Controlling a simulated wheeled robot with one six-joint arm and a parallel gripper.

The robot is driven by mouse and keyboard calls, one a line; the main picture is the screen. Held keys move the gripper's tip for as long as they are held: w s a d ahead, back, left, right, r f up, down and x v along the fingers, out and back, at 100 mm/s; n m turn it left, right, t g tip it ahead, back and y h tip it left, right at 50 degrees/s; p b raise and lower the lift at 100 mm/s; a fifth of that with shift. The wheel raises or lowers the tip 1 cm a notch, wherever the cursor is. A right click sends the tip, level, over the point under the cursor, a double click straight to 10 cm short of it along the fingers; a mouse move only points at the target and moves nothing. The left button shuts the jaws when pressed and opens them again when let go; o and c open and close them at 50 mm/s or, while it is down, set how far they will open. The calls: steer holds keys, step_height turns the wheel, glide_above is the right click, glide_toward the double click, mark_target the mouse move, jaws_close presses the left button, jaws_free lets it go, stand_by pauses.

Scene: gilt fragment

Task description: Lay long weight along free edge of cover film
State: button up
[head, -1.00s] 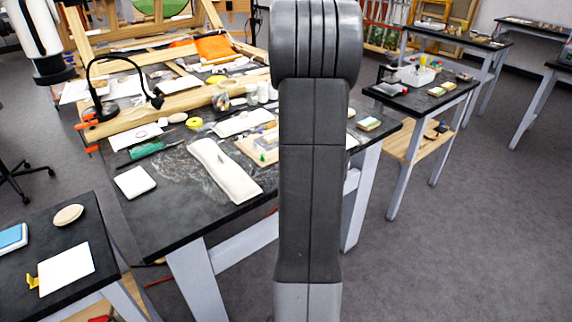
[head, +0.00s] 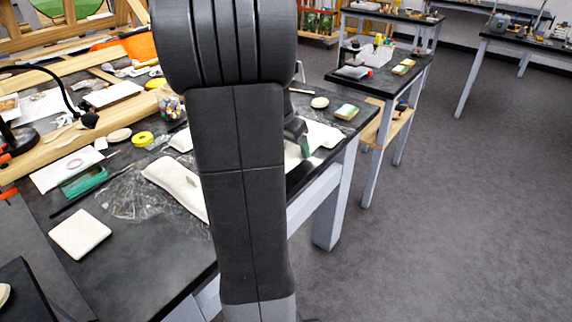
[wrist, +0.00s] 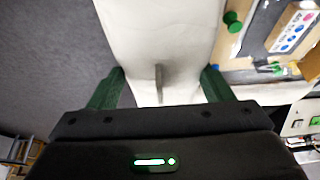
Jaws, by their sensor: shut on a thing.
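My gripper (wrist: 163,84) has its two green fingers shut on a long cream weight (wrist: 160,35), with a grey upright tab between them. The weight extends away from the fingers and its far end is cut off by the frame. In the head view a green finger (head: 305,148) shows just right of my arm, beside a pale, partly hidden shape (head: 322,134) over the table's right part. Crinkled clear cover film (head: 125,200) lies on the dark table. Another cream padded weight (head: 172,180) lies at the film, partly behind my arm. The film's free edge is hard to make out.
A white square pad (head: 80,234) lies at the front left of the table. A yellow roll (head: 143,139), a jar of coloured bits (head: 170,103) and a black lamp (head: 88,119) stand farther back. Open floor (head: 440,220) lies to the right.

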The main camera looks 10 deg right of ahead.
step_height(320, 180, down, 6)
steer(key=shift+r+b, duration=0.15)
steer(key=shift+b, duration=0.15)
steer(key=o, duration=0.9)
steer(key=shift+o, duration=0.3)
steer(key=shift+r, duration=0.15)
steer(key=p+v, duration=0.1)
steer(key=v, duration=1)
steer(key=shift+s+a+r, duration=0.1)
steer(key=shift+a+r, duration=0.05)
steer(key=shift+r, duration=0.2)
